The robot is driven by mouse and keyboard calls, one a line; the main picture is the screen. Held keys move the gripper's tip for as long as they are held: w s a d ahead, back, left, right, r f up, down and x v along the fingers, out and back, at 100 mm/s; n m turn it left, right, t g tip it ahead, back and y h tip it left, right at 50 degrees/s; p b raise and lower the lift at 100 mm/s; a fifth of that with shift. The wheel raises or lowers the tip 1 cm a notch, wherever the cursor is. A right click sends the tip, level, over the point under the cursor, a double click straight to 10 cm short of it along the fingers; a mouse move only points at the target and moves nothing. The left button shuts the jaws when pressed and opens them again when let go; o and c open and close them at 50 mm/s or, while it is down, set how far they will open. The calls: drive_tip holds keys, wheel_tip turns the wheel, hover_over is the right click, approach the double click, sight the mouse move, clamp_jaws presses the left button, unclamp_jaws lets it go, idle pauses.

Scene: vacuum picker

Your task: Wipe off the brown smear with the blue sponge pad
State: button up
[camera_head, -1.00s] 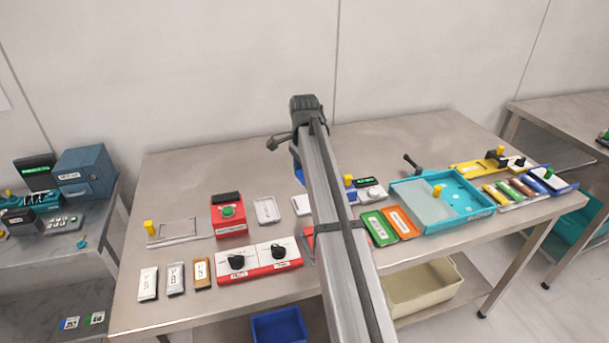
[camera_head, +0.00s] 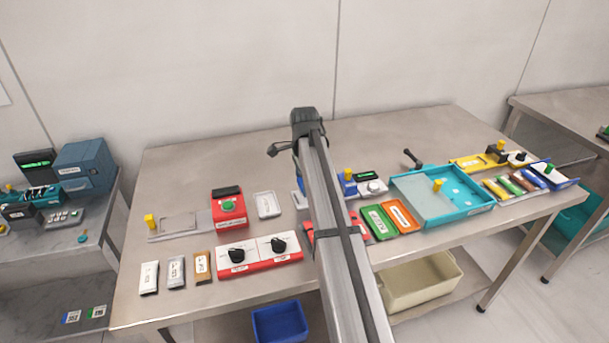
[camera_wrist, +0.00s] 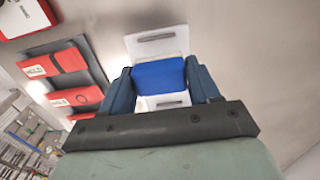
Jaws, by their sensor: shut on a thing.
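The blue sponge pad (camera_wrist: 158,76) is held between the two blue fingers of my gripper (camera_wrist: 161,84) in the wrist view. The gripper is shut on it. A white plate with dark slots (camera_wrist: 155,43) shows behind and below the pad in that view; I cannot tell whether the pad touches it. In the head view my arm hides most of the gripper and the pad. I cannot make out the brown smear in either view; it may be hidden by the pad or my arm.
On the steel table (camera_head: 385,140) are a red button box (camera_head: 229,221), a red-and-white knob panel (camera_head: 258,256), green (camera_head: 378,224) and orange (camera_head: 402,217) trays, and a turquoise tray (camera_head: 465,208). The table's back strip is clear.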

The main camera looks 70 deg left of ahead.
drive_tip(key=shift+f, duration=0.85)
drive_tip(key=shift+w+f, duration=0.75)
drive_tip(key=shift+w, duration=0.05)
drive_tip(key=shift+c, duration=0.4)
drive_tip(key=shift+w, duration=1.1)
drive_tip(key=shift+s, duration=2.05)
drive_tip(key=shift+w+r, duration=0.15)
drive_tip(key=shift+r, duration=3.95)
